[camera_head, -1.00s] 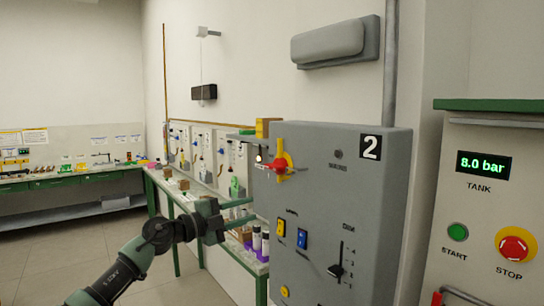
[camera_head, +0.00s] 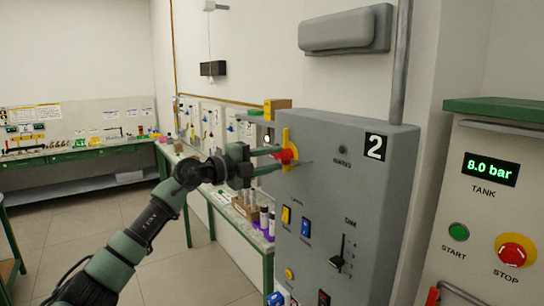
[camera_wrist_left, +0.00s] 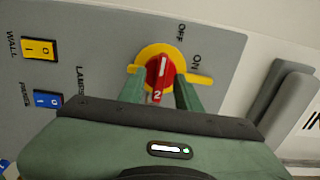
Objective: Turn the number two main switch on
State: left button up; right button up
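The number two main switch is a red knob (camera_head: 289,154) on a yellow plate, at the upper left of the grey panel (camera_head: 345,200) marked 2. The left wrist view shows the red knob (camera_wrist_left: 161,76) with a white mark pointing up the picture, and OFF and ON labels above and right of it. Part of a red tag with a white 2 shows below it. My left gripper (camera_head: 267,161) has its green fingers at the knob. In the wrist view its fingertips (camera_wrist_left: 160,92) lie on either side of the knob, apart; contact cannot be told. My right gripper is out of view.
Below the switch are a yellow rocker (camera_head: 286,215), a blue rocker (camera_head: 306,228) and a slider (camera_head: 338,262). A tank panel (camera_head: 490,215) with START and STOP buttons stands at the right. A bench (camera_head: 232,222) with bottles runs behind my arm.

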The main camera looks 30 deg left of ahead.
pick_arm(q)
jog(key=shift+c, duration=0.3)
grip_shut()
jog(key=shift+f, duration=0.1)
dwell(1.0)
